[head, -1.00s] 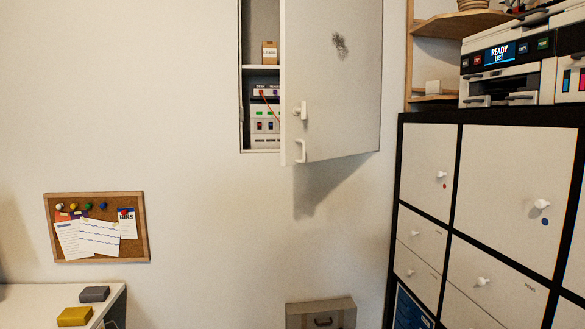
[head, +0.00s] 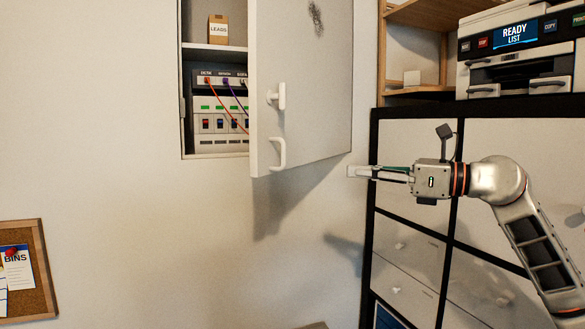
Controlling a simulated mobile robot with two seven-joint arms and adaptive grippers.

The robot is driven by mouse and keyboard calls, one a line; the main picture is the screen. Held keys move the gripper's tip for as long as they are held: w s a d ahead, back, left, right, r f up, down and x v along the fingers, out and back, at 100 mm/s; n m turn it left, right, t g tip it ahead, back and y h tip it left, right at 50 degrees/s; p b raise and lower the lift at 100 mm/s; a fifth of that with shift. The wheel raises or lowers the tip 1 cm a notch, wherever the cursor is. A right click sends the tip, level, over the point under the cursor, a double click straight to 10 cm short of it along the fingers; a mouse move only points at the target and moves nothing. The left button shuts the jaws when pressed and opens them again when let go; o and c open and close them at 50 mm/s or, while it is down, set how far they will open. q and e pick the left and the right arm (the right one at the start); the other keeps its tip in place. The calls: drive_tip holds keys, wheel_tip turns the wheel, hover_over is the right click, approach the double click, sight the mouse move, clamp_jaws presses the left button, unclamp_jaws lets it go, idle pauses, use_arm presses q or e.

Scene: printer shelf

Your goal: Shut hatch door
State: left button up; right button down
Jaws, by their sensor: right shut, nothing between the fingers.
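The white hatch door (head: 310,90) stands open on the wall cabinet, swung out to the right. A latch knob (head: 276,97) and a white pull handle (head: 279,155) are on its left, free edge. The cabinet (head: 182,130) behind it shows switches, cables and a box. My right gripper (head: 351,171) is in the head view, shut and empty. It points left and lies to the right of the door's lower right corner in the picture, apart from the handle. My left gripper is not in view.
A black-framed drawer unit (head: 374,140) with white fronts stands at the right, behind my right arm. A printer (head: 515,60) sits on top of it, beside a wooden shelf (head: 415,92). A cork board (head: 38,260) hangs at lower left. The wall below the cabinet is clear.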

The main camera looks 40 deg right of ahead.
drive_tip(key=p, duration=0.5)
approach(291, 166)
drive_tip(key=x, duration=0.5)
drive_tip(key=shift+w+a+r, duration=0.2)
drive_tip(key=shift+w, duration=0.15)
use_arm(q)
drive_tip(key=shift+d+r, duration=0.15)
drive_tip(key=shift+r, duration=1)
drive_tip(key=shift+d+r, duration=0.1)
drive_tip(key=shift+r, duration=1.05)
use_arm(e)
drive_tip(key=shift+w+a+f, duration=0.25)
drive_tip(key=shift+w, duration=0.25)
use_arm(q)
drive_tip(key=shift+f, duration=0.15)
